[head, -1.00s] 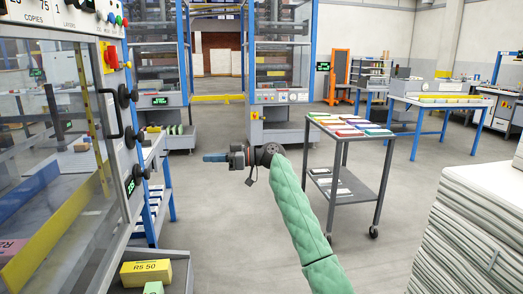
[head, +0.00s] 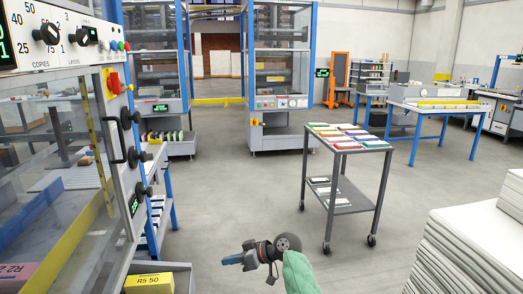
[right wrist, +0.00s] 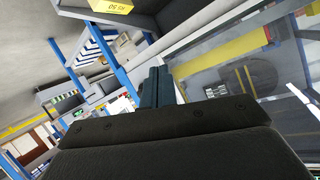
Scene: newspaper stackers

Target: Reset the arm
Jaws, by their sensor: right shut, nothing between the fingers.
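My right gripper (head: 232,259) is low in the middle of the head view, with its blue fingers pointing left. It is shut and empty, over bare floor. Its green-sleeved arm comes in from the bottom edge. In the right wrist view the closed blue fingers (right wrist: 157,88) stand together with nothing between them. My left gripper is not in view.
A stacker machine (head: 75,150) with knobs and glass panels stands close on the left. A yellow block (head: 148,281) lies at its foot. A grey cart (head: 347,145) stands right of centre, and a paper stack (head: 465,250) is at lower right. Grey floor between is clear.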

